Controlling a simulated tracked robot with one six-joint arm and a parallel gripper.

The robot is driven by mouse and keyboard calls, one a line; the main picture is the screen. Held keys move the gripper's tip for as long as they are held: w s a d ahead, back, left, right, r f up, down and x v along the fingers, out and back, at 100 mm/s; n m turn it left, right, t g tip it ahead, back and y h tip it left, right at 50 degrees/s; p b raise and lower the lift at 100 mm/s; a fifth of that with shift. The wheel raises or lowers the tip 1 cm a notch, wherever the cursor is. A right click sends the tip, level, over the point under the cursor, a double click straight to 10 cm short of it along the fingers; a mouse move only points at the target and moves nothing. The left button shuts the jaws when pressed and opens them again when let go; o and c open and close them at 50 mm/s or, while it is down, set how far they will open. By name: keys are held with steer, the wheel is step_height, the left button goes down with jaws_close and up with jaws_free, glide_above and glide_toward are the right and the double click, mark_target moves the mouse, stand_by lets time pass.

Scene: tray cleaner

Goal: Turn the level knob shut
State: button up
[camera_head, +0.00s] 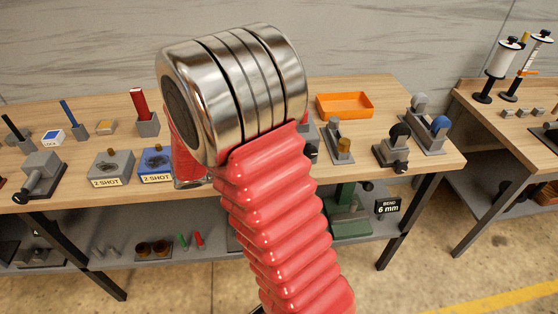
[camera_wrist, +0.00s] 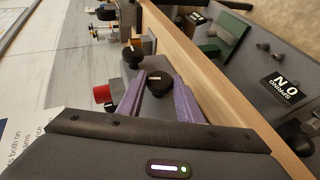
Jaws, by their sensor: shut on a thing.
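In the wrist view, a round black knob (camera_wrist: 160,86) with a short white mark on its face sits on a grey block. My gripper's (camera_wrist: 158,77) two purple fingers stand on either side of this knob and are shut on it. No label reading "level" is legible near it. A second black knob (camera_wrist: 132,53) with a white mark shows just beyond, free of the fingers. In the head view, my red arm with its metal joint covers the middle of the bench and hides my gripper and the held knob.
In the head view, the wooden bench (camera_head: 60,115) holds grey fixtures, two blocks marked "2 SHOT" (camera_head: 110,168) and an orange tray (camera_head: 345,104). A shelf below carries a green device (camera_head: 348,222). A second bench stands at right.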

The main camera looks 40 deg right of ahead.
steer(key=shift+a+f+n+g+h, duration=0.1)
steer(key=shift+f+n+g+h, duration=0.15)
steer(key=shift+h, duration=0.4)
steer(key=shift+f+n+g+h, duration=0.15)
steer(key=shift+n+g+h, duration=0.1)
steer(key=shift+h, duration=0.4)
steer(key=o, duration=1)
steer(key=shift+o, duration=0.2)
steer(key=shift+r, duration=0.1)
steer(key=shift+w+a, duration=0.2)
steer(key=shift+a, duration=0.3)
steer(key=v, duration=1.2)
steer(key=shift+a, duration=0.4)
